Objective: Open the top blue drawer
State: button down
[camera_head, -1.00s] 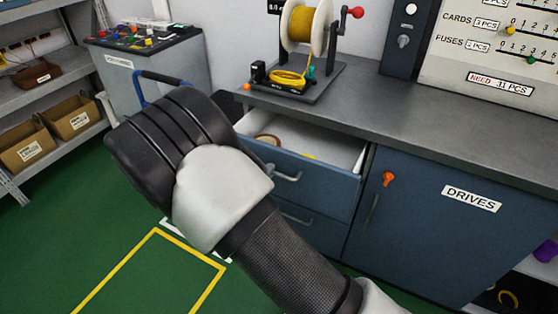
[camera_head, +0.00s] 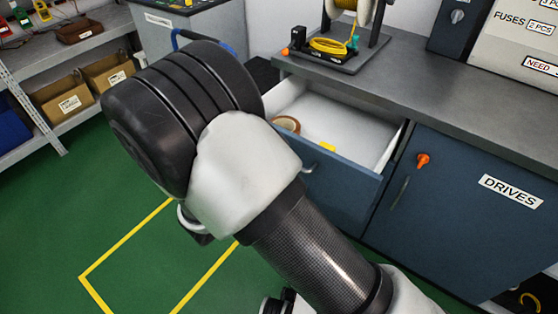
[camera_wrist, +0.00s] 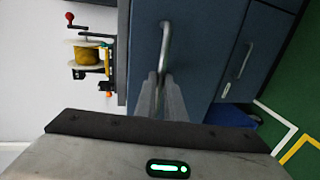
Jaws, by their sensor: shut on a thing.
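The top blue drawer (camera_head: 340,185) stands well open under the grey worktop in the head view. Its white inside shows. Its bar handle (camera_wrist: 166,42) runs up from between my fingertips in the wrist view. My gripper (camera_wrist: 163,82) is shut on this handle, in front of the drawer's blue face (camera_wrist: 200,40). In the head view my arm covers the gripper and the left part of the drawer front.
A tape roll (camera_head: 287,124) and a small yellow thing (camera_head: 327,147) lie in the drawer. Green floor (camera_head: 60,220) with yellow lines is clear at the left.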

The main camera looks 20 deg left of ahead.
jog(key=c, duration=1.8)
grip_release()
jog(key=shift+c, duration=0.2)
jog(key=p+v, duration=0.1)
jog(key=v, duration=1.6)
jog(key=shift+s+p, duration=0.2)
jog(key=shift+p, duration=0.2)
